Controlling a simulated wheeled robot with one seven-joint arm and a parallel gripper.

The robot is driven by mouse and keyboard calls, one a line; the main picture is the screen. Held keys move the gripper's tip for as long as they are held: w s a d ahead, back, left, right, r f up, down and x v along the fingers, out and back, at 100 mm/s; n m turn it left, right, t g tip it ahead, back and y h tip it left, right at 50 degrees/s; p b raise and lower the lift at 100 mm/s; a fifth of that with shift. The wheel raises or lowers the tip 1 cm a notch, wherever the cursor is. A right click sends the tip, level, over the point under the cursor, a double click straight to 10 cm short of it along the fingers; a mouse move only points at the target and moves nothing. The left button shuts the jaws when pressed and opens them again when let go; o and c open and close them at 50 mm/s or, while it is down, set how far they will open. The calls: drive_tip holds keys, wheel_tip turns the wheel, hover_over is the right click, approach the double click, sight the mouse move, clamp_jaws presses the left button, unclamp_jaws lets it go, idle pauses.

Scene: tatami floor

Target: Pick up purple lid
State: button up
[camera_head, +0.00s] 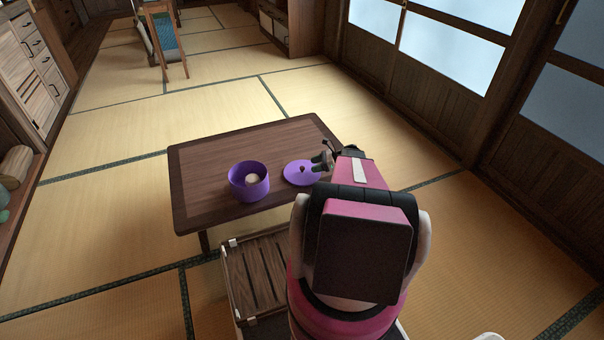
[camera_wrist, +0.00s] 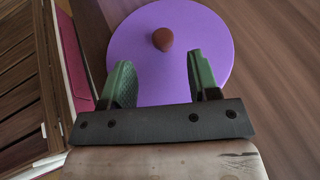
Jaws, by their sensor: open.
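The purple lid (camera_head: 298,174) is a flat round disc with a small brown knob, lying on the right part of the low dark table (camera_head: 215,160). In the wrist view the lid (camera_wrist: 205,35) fills the upper middle, with its brown knob (camera_wrist: 163,39) just beyond the fingertips and roughly between them. My gripper (camera_wrist: 160,75) is open and empty, its two green fingers apart over the near part of the lid. In the head view my gripper (camera_head: 322,162) is at the lid's right edge, partly hidden by my arm. A purple pot (camera_head: 249,188) stands open left of the lid.
A pale round thing (camera_head: 253,178) shows inside the pot. A slatted wooden crate (camera_head: 243,283) stands on the floor in front of the table. The table's left and back parts are clear, and open tatami (camera_head: 200,110) lies behind it.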

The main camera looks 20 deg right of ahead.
sight(306, 171)
drive_tip(key=shift+x, duration=2.65)
drive_tip(key=shift+w+d+f, duration=0.1)
drive_tip(key=shift+d, duration=0.05)
drive_tip(key=c, duration=1)
